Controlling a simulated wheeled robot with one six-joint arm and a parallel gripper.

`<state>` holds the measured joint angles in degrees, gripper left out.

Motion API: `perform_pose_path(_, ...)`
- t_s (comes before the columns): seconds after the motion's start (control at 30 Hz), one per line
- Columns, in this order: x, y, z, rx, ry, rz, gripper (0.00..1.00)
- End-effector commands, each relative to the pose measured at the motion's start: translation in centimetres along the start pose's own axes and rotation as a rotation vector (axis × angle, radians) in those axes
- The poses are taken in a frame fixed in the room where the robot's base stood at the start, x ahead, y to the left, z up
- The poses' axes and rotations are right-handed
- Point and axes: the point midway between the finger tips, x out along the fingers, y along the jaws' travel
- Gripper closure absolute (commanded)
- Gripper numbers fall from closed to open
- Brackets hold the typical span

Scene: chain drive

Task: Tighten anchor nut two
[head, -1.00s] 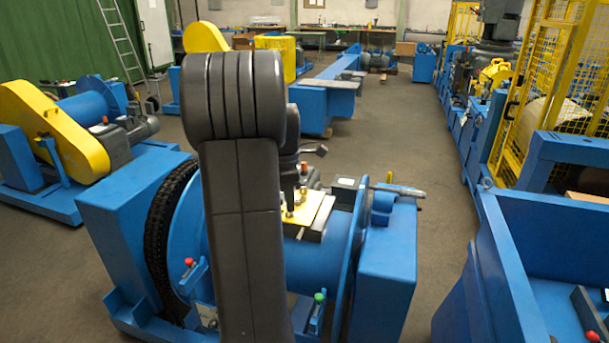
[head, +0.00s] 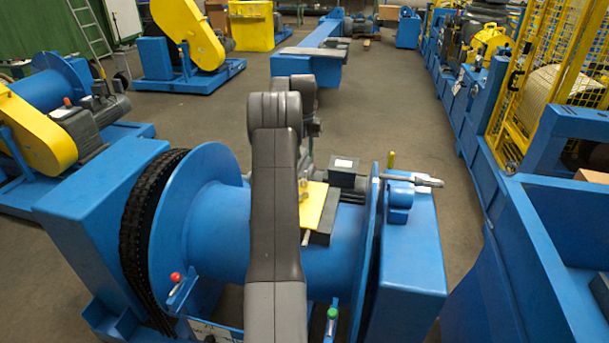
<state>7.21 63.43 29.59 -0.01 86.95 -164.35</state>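A blue drum (head: 335,240) with round flanges lies across a blue frame. On top of it a yellow plate (head: 313,208) carries small brass-coloured pieces (head: 304,190), which look like nuts or studs. I cannot tell which is anchor nut two. My arm rises in front of the drum and covers part of it. Its wrist end bends down behind the arm, close to the plate. The lowest dark part, likely my gripper (head: 305,166), is mostly hidden. Its fingers do not show, nor whether it touches anything.
A silver tool (head: 415,180) lies on the blue block at the right. A grey box (head: 343,172) stands beside the plate. A black chain (head: 145,240) wraps the left flange. Red-topped (head: 176,277) and green-topped (head: 332,313) levers stand in front.

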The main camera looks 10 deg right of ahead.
Motion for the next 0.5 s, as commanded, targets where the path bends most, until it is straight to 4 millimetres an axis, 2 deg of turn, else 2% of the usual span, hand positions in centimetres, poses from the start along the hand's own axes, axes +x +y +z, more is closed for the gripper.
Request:
perform_pose_path(0.3, 6.8, 0.0, -0.1, 0.002, 0.004, -0.001, 0.69)
perform_pose_path(0.5, 10.0, 0.0, -0.1, 0.002, 0.002, -0.001, 0.69)
